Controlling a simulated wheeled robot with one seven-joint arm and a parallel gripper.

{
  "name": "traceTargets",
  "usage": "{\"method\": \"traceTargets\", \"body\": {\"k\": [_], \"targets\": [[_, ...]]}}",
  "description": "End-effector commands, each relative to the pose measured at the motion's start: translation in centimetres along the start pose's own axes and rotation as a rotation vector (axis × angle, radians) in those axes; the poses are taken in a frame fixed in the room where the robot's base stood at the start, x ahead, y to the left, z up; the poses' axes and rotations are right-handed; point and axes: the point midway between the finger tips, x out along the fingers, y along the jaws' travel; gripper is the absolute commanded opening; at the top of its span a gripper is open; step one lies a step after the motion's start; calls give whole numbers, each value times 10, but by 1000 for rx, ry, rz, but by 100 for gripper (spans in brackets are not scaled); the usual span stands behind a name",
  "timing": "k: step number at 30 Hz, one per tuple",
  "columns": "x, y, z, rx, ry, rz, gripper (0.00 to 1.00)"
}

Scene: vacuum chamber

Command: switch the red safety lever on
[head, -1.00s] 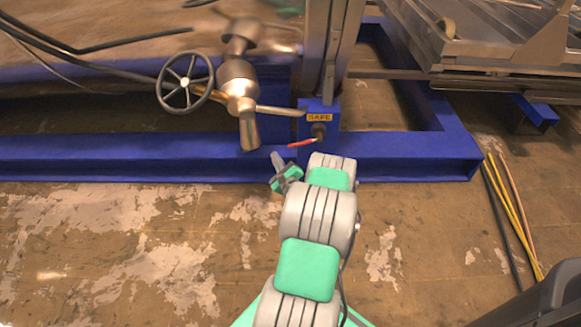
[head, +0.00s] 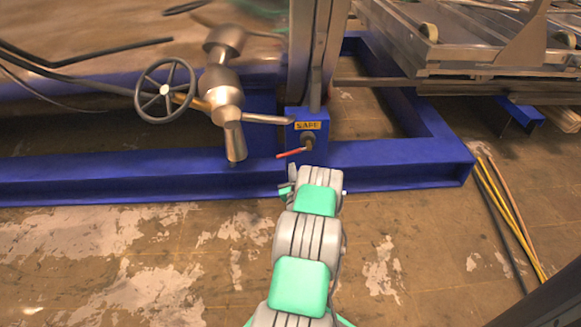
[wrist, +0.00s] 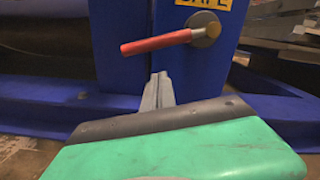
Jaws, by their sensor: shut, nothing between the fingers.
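The red safety lever (head: 291,153) sticks out to the left from a round pivot on a blue box (head: 296,126) with a yellow SAFE label (head: 307,126). In the head view my gripper (head: 291,175) is partly hidden by my own wrist, below the lever.
The blue frame beam (head: 400,155) runs behind and below the lever. A handwheel (head: 165,91) and a metal valve body (head: 221,90) stand to the left. Yellow and black rods (head: 505,210) lie on the floor at right. The floor in front is open.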

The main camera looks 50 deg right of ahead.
Motion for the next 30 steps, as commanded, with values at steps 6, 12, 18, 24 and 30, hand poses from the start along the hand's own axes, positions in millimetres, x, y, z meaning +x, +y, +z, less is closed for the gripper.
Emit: {"method": "traceTargets", "body": {"k": [6,12,18,24,30], "targets": [[6,-1,25,0,-1,0,0],[6,-1,27,1,0,0,0],[5,-3,32,30,-1,-2,0],[0,-10,54,230,-1,-15,0],[0,-8,56,231,-4,-13,0]]}}
